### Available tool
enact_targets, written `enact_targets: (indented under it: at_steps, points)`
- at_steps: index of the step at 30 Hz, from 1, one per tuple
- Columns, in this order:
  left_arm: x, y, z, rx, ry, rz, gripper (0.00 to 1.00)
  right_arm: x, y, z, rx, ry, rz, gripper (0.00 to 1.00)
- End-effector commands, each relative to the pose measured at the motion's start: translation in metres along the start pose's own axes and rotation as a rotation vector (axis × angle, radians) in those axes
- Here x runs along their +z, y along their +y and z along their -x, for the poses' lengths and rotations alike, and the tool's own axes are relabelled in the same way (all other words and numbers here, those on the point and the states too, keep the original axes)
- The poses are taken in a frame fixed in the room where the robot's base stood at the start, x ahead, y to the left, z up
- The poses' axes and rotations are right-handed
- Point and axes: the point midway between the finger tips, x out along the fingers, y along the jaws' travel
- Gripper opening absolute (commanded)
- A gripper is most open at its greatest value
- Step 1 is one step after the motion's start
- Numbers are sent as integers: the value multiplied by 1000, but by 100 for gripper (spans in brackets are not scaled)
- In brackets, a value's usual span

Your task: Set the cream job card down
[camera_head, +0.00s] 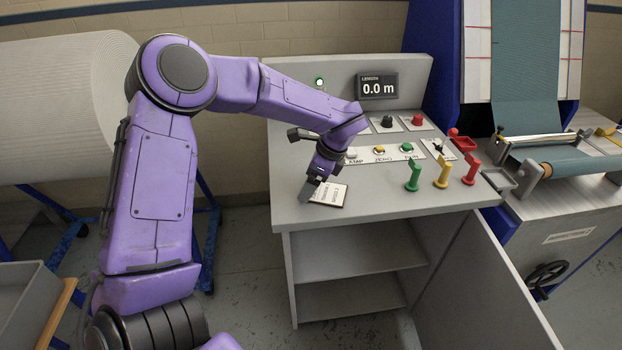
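The cream job card (329,194), with dark print on it, is at the front left of the grey control desk (385,203). It looks flat on or very close to the desk top. My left gripper (309,190) points down at the card's left edge, its fingers touching or overlapping that edge in the picture. The fingers are small and seen from the side, so I cannot tell whether they are shut on the card. My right gripper is out of view.
Green (413,176), yellow (442,171) and red (471,168) upright handles stand right of the card. Behind are a button panel (365,156) and a length display (377,87) reading 0.0 m. Bare desk lies between card and green handle. Open shelves (350,256) are below.

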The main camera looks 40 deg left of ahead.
Motion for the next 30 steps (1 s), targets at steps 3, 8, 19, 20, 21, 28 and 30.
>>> enact_targets:
  at_steps: [3, 8, 19, 20, 21, 28, 30]
  points:
    - [-2, 0, -3, 0, 0, -1, 56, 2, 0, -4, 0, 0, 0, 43]
    - [-1, 0, -3, 0, 0, -1, 100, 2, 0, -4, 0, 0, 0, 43]
    - [-1, 0, 25, -5, 1, 0, 100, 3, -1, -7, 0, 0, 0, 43]
    - [-1, -1, 33, -5, 1, 2, 100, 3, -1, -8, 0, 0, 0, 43]
    - [-1, -1, 44, -6, 0, 2, 100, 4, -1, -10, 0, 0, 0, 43]
    - [-1, 0, 100, -4, 0, 1, 100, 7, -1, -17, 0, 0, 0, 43]
    - [0, 0, 110, -2, -1, 1, 100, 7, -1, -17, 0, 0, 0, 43]
